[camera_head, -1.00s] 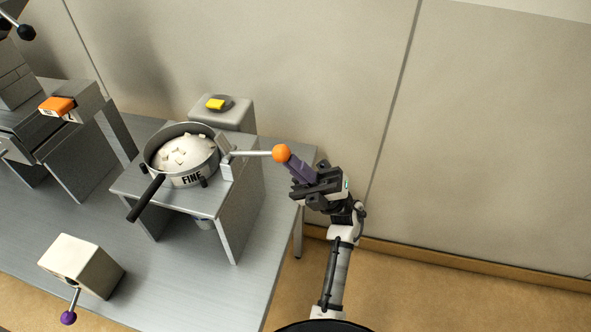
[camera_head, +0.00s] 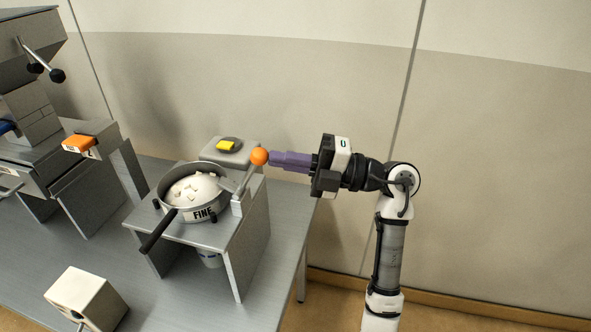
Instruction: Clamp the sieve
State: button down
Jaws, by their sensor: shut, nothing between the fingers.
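The round metal sieve (camera_head: 202,214), labelled FINE and filled with white powder and lumps, sits on a grey stand with its black handle (camera_head: 158,231) pointing to the front left. The clamp lever (camera_head: 246,178) stands at the sieve's right side, tilted up to the right, with an orange ball (camera_head: 259,156) at its tip. My gripper (camera_head: 272,158) has purple fingers pointing left. They are shut and empty, with the tips at the ball's right side, touching or very close; I cannot tell which.
A grey box with a yellow button (camera_head: 227,146) stands behind the sieve. A pale box (camera_head: 88,298) stands at the front left. A unit with an orange button (camera_head: 79,143) and a machine with black-knobbed levers (camera_head: 48,70) are at the left.

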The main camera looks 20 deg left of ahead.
aim_at(259, 156)
jog(key=shift+a+r+m+t+h, duration=0.15)
jog(key=shift+a+r+h, duration=0.65)
jog(key=shift+a, duration=0.25)
jog(key=shift+a+r+m+t+h, duration=0.15)
jog(key=shift+a+r+h, duration=0.6)
jog(key=shift+a, duration=0.35)
